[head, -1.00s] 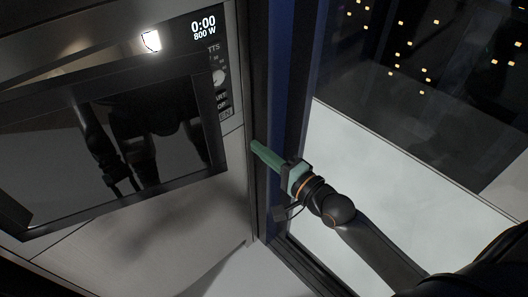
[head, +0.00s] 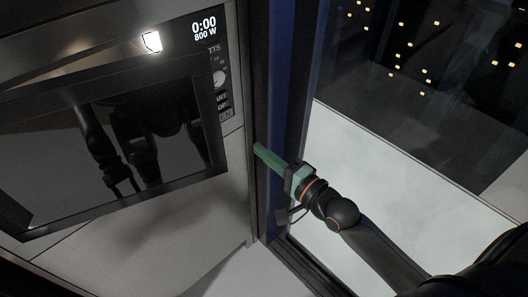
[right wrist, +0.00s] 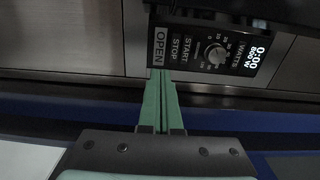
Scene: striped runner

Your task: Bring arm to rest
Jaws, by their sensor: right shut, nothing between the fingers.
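My right gripper (head: 257,149) has green fingers and comes in from the lower right in the head view. Its fingers lie together with nothing between them, in front of the dark blue window frame beside the microwave. In the right wrist view the shut fingers (right wrist: 160,80) point at the lower edge of the microwave's control panel (right wrist: 210,50), close to the OPEN button; I cannot tell whether they touch. My left gripper is not directly in view; a dark arm shape shows only as a reflection in the microwave door.
The microwave door (head: 215,120) hangs partly open at the left, with a lit interior above it. The display (head: 203,27) reads 0:00 and 800 W. A window (head: 420,70) with city lights is at the right, above a pale surface (head: 380,150).

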